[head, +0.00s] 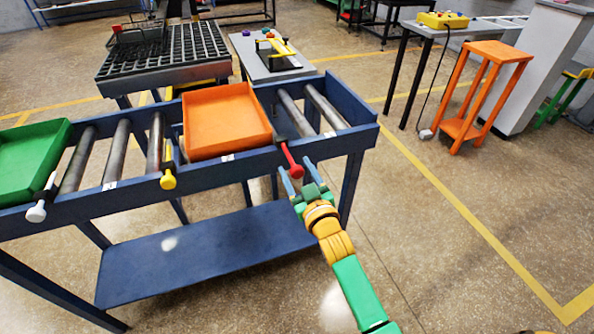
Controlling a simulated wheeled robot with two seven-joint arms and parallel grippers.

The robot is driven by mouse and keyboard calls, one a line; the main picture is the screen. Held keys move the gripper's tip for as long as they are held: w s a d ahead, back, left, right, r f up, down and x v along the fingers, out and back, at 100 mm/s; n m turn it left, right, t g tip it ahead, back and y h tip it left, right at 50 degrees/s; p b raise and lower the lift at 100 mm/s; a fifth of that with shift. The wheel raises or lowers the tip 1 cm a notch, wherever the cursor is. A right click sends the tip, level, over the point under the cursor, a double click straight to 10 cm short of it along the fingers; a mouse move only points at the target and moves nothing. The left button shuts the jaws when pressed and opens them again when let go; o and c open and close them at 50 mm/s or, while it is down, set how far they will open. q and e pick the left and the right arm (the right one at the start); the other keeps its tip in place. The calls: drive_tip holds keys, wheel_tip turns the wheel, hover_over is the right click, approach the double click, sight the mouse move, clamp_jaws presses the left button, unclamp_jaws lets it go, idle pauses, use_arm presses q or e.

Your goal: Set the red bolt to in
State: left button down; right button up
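The red bolt (289,158) is on the front rail of the blue roller conveyor, near the right corner of the orange tray (226,122). Its red handle sticks out over the rail and slopes down toward my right gripper (298,171). My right gripper is open, with its two blue fingers apart. The bolt's round red end shows between the fingertips; I cannot tell whether they touch it. My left gripper is not in view.
A yellow bolt (168,180) and a white bolt (37,212) stick out of the same rail farther left. A green tray (31,158) sits at the conveyor's left end. A blue shelf (205,253) lies below.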

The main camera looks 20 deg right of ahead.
clamp_jaws()
idle(1.2)
